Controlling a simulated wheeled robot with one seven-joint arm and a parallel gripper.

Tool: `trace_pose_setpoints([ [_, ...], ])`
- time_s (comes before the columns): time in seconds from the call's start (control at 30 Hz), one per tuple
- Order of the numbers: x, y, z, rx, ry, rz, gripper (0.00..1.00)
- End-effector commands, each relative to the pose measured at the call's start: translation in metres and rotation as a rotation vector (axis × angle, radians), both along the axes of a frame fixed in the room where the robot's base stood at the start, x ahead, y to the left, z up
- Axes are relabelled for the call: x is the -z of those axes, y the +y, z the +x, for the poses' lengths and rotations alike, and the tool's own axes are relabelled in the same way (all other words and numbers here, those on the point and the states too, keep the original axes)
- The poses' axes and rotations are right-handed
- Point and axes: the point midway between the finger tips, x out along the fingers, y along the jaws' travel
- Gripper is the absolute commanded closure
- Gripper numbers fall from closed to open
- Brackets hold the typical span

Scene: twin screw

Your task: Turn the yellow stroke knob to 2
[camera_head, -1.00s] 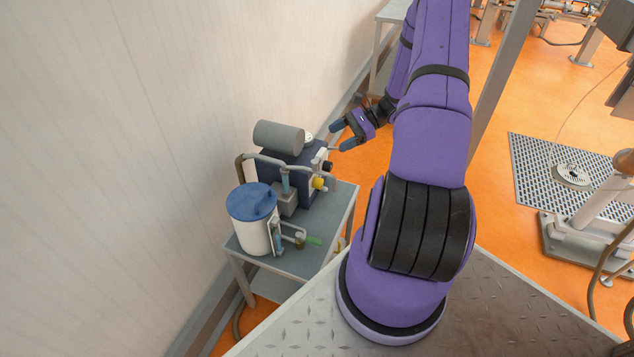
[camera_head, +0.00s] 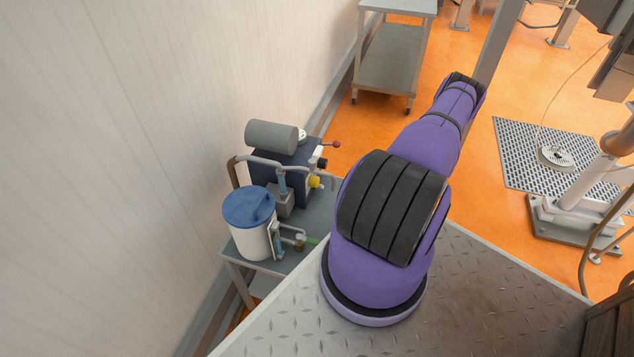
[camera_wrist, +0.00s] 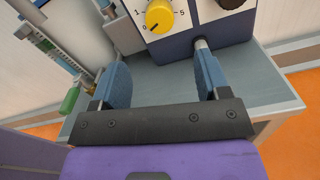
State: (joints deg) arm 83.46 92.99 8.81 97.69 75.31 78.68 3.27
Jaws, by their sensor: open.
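The yellow stroke knob (camera_wrist: 159,16) sits on the pale front plate of the pump at the top of the wrist view, with marks 0, 1 and 5 readable around it. A dark pointer line shows on its face toward the lower left, near the 0. The knob also shows small in the head view (camera_head: 315,182) on the dark blue pump (camera_head: 285,172). My gripper (camera_wrist: 160,68) is open and empty, its blue fingers apart. The knob lies beyond the fingertips, apart from them. In the head view my gripper is hidden behind my arm.
A black knob (camera_wrist: 230,3) is right of the yellow one. A lever with a red ball (camera_head: 336,144) sticks out from the pump. A white canister with a blue lid (camera_head: 250,207) stands in front on the grey table (camera_wrist: 250,85). The wall is close on the left.

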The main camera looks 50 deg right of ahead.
Motion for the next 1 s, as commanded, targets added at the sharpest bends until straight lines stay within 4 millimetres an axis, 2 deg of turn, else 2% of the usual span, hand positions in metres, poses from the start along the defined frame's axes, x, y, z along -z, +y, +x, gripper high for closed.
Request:
trace_pose_setpoints([
  [0.17, 0.0, 0.007, 0.016, -0.002, -0.001, 0.001, 0.31],
  [0.6, 0.0, 0.035, 0.083, -0.002, -0.001, 0.001, 0.31],
  [0.8, 0.0, 0.04, 0.096, -0.002, 0.0, -0.001, 0.31],
  [1.0, 0.0, 0.041, 0.099, -0.001, 0.0, -0.001, 0.31],
])
